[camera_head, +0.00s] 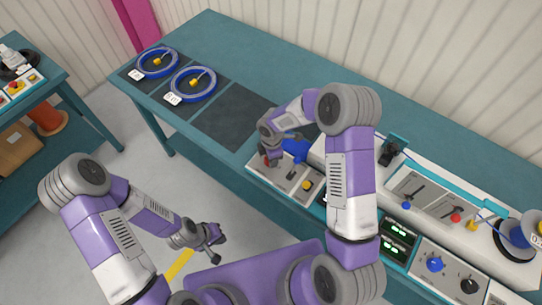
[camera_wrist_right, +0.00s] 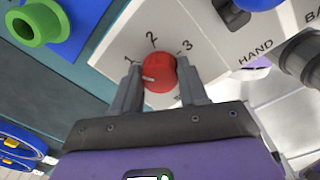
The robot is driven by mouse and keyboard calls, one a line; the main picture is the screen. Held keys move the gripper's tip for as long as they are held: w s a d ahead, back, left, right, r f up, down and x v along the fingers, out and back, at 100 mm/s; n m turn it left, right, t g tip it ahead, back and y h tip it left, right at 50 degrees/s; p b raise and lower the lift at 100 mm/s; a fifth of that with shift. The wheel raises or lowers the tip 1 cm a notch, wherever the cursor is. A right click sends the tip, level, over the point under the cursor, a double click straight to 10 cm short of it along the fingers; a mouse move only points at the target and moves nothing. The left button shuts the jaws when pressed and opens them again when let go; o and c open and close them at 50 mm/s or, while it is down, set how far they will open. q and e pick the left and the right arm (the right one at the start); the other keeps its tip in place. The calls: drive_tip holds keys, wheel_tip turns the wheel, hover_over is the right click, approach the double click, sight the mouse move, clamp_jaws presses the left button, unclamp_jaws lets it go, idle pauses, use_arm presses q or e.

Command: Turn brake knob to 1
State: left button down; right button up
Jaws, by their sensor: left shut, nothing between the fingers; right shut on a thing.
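The red brake knob (camera_wrist_right: 160,72) sits on a pale panel marked 1, 2 and 3 in the right wrist view. My right gripper (camera_wrist_right: 160,78) has one finger on each side of the knob and is shut on it. A white mark on the knob lies on its left side, the side of the 1; I cannot tell if it lines up exactly. In the head view my right gripper (camera_head: 272,156) is over the left end of the control panel (camera_head: 303,197), largely covering the knob. My left gripper (camera_head: 216,243) is shut and empty above the floor.
Two blue cable rings (camera_head: 158,62) (camera_head: 193,83) lie on dark mats at the table's far left. A bare mat (camera_head: 233,115) is beside them. The console (camera_head: 430,195) with levers, knobs and displays runs to the right. Another table (camera_head: 35,75) stands at left.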

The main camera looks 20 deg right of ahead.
drive_tip(key=o, duration=1)
drive_tip(key=shift+o, duration=0.2)
wheel_tip(320, 180, up, 8)
drive_tip(key=shift+s+f+p, duration=0.1)
drive_tip(key=shift+f+p, duration=0.05)
drive_tip(key=shift+p, duration=0.25)
drive_tip(key=shift+f, duration=0.1)
